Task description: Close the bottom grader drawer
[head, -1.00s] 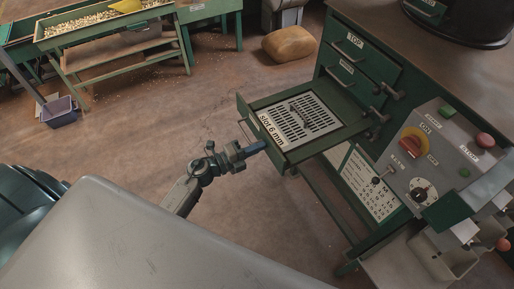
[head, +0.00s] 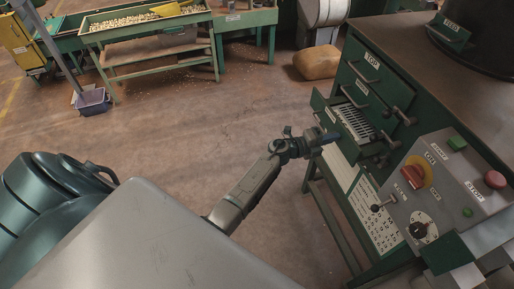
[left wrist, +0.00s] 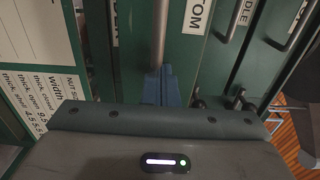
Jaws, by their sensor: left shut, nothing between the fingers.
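The bottom grader drawer (head: 322,108) is the lowest of the stacked drawers on the green cabinet. It stands partly open, with a strip of its slotted screen (head: 355,122) showing. My left gripper (head: 331,137) is at its front, shut with nothing between the fingers. In the left wrist view, the blue fingertips (left wrist: 161,88) are at the lower end of the bottom drawer's bar handle (left wrist: 160,32), beside a label ending in "TOM" (left wrist: 197,16). I cannot tell whether they touch the drawer.
The middle drawer (head: 352,95) and top drawer (head: 372,72) above look shut. A control box (head: 440,180) with knobs and buttons is at the right. A brown sack (head: 317,63) and a nut table (head: 150,22) stand behind.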

